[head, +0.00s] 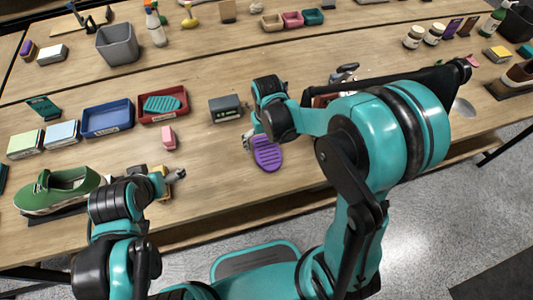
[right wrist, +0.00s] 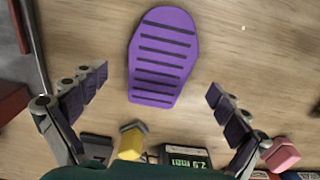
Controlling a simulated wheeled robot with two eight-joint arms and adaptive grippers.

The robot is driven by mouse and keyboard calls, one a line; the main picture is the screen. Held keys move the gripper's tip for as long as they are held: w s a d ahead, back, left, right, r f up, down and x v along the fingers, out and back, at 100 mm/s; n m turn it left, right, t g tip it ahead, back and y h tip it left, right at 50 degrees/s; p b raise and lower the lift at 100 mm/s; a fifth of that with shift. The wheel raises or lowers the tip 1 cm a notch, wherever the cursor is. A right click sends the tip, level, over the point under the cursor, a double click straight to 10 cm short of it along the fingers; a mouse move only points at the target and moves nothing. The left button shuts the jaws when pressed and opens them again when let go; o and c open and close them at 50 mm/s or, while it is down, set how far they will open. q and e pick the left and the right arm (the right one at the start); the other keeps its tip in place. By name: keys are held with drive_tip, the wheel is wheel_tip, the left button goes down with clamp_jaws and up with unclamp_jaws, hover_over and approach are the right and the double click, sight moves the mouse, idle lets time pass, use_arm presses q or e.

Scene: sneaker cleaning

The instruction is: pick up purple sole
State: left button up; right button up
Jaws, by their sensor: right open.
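In the right wrist view the purple sole (right wrist: 162,57) has dark cross grooves and lies beyond and between the spread fingers. My right gripper (right wrist: 158,90) is open and empty, with a finger to each side of the sole and apart from it.
A grey device with a display (head: 225,108) stands behind the sole. A red tray (head: 184,113) holds a teal sole (head: 163,103); a blue tray (head: 107,131) is beside it. A pink block (head: 168,137) and a green shoe (head: 70,183) are to the left.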

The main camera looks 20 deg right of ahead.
sight(267, 151)
wheel_tip(267, 151, down, 3)
drive_tip(key=shift+f+b, duration=0.2)
drive_tip(key=shift+b, duration=0.3)
drive_tip(key=shift+r, duration=0.1)
drive_tip(key=c, duration=1.3)
drive_tip(key=shift+r, duration=0.15)
